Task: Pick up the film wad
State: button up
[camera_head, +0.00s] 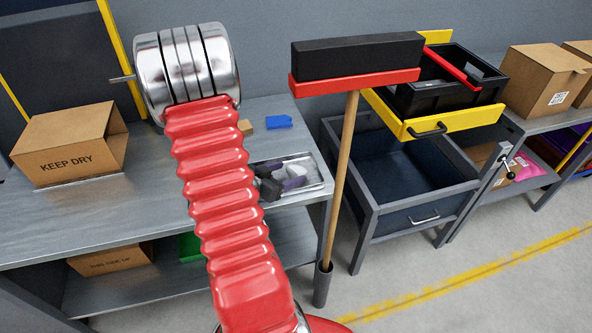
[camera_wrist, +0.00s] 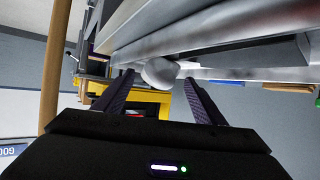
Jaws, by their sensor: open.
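A whitish rounded lump, which looks like the film wad (camera_wrist: 159,71), is at the far end of my gripper in the wrist view. My gripper (camera_wrist: 158,78) is open, with one dark finger on each side of the lump. I cannot tell whether either finger touches it. In the head view, the dark gripper fingers show low over a metal tray (camera_head: 318,186) at the bench's right end. A pale patch (camera_head: 297,171) beside them there appears to be the same wad, partly hidden by the fingers.
A blue block (camera_head: 278,122) and a small tan block (camera_head: 246,127) lie behind the tray on the grey bench (camera_head: 145,190). A KEEP DRY carton (camera_head: 70,145) stands at left. A broom (camera_head: 343,175) stands upright just right of the tray, before an open-drawer cart (camera_head: 408,175).

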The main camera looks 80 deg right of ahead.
aim_at(290, 171)
jog(key=x, duration=0.5)
jog(key=shift+r, duration=0.1)
jog(key=shift+w, duration=0.1)
dwell(0.3)
jog(key=c, duration=1.1)
jog(key=shift+r, duration=0.1)
jog(key=shift+r, duration=4.95)
